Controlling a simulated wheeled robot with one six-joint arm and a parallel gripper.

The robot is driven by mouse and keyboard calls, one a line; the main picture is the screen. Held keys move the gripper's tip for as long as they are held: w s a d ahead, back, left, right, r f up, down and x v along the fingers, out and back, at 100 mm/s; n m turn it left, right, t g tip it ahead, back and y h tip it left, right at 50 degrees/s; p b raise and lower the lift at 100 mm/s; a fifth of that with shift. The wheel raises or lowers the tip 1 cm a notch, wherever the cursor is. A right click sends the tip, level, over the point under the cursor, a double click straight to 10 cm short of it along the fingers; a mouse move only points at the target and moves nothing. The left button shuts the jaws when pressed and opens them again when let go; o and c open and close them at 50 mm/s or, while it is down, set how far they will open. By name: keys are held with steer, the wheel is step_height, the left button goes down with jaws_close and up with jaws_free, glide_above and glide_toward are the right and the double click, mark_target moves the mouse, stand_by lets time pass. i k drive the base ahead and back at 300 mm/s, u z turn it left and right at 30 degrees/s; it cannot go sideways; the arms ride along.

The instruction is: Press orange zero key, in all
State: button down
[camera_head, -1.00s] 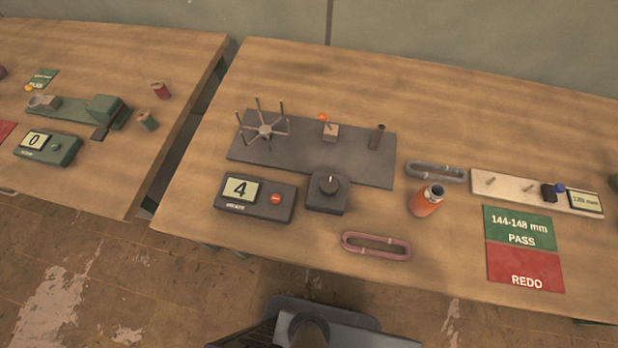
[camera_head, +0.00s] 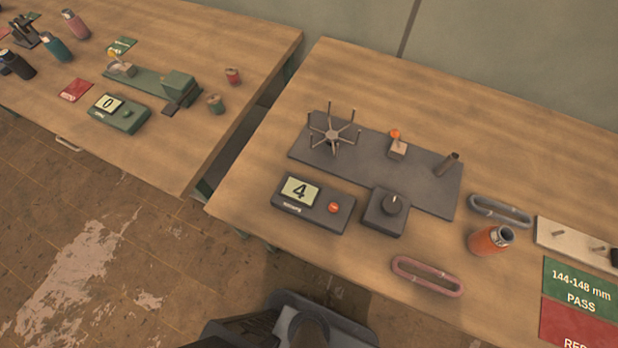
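A dark counter box (camera_head: 313,204) sits on the right-hand table near its front edge. Its display (camera_head: 300,191) reads 4. A round orange key (camera_head: 333,207) is on the box's top, right of the display. Nothing touches the key. Dark parts of my own body show at the bottom edge, but my gripper's fingers do not show.
A dark knob box (camera_head: 386,211) stands right of the counter. Behind are a grey plate (camera_head: 425,190) with a spoked wheel (camera_head: 333,135) and an orange-topped lever (camera_head: 397,146). A pink loop (camera_head: 427,276) and an orange bottle (camera_head: 488,240) lie to the right. A gap separates the left table (camera_head: 215,150).

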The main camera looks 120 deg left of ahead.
mark_target(333, 207)
steer(key=z, duration=0.05)
steer(key=k, duration=1.4)
steer(key=u, duration=2.25)
